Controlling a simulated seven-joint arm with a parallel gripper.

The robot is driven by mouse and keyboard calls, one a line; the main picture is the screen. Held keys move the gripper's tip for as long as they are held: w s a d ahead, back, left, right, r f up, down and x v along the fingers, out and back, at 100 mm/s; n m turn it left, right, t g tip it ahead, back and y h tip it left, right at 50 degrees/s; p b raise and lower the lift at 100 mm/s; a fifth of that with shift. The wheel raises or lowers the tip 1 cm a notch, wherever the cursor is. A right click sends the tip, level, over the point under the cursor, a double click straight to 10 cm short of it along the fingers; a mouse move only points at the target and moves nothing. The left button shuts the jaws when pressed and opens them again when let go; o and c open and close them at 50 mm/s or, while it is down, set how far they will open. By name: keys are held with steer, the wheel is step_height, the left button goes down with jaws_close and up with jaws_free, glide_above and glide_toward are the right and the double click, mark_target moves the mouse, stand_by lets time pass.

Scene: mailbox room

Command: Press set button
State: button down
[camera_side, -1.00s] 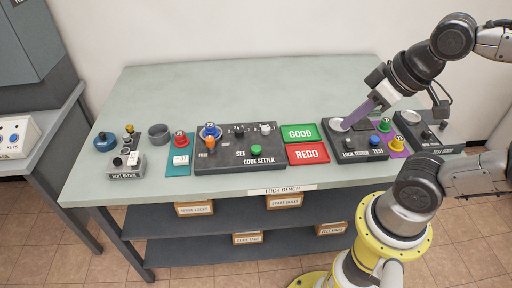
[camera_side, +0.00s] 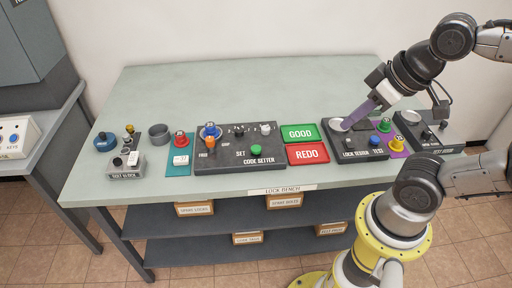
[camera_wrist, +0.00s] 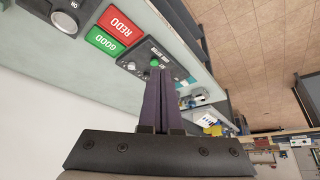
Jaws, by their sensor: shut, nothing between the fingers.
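The code setter (camera_side: 220,160) is a dark box on the bench, with a SET label and a green button (camera_side: 256,148) near it. In the wrist view the green button (camera_wrist: 154,63) shows just past my fingertips, and the code setter (camera_wrist: 138,66) lies around it. My gripper (camera_side: 346,127) has long purple fingers that are shut and empty. In the side view its tips overlap the round silver plate of the lock tester, to the right of the code setter. I cannot tell their height above the bench. My gripper also shows in the wrist view (camera_wrist: 160,71).
The green GOOD sign (camera_side: 299,132) and red REDO sign (camera_side: 307,153) lie between the code setter and the lock tester (camera_side: 350,153). Knobs stand on the code setter's back row. A red button block (camera_side: 180,140) is at its left. The bench's back is clear.

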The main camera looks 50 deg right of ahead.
steer(key=w+r+n+t, duration=0.3)
steer(key=w+r, duration=0.1)
steer(key=w, duration=0.2)
steer(key=n, duration=0.5)
glide_above(260, 149)
step_height(260, 149, down, 15)
steer(key=shift+a+f+t, duration=0.1)
steer(key=shift+f+t, duration=0.1)
steer(key=shift+t, duration=0.1)
steer(key=shift+f, duration=4.4)
steer(key=shift+f, duration=0.15)
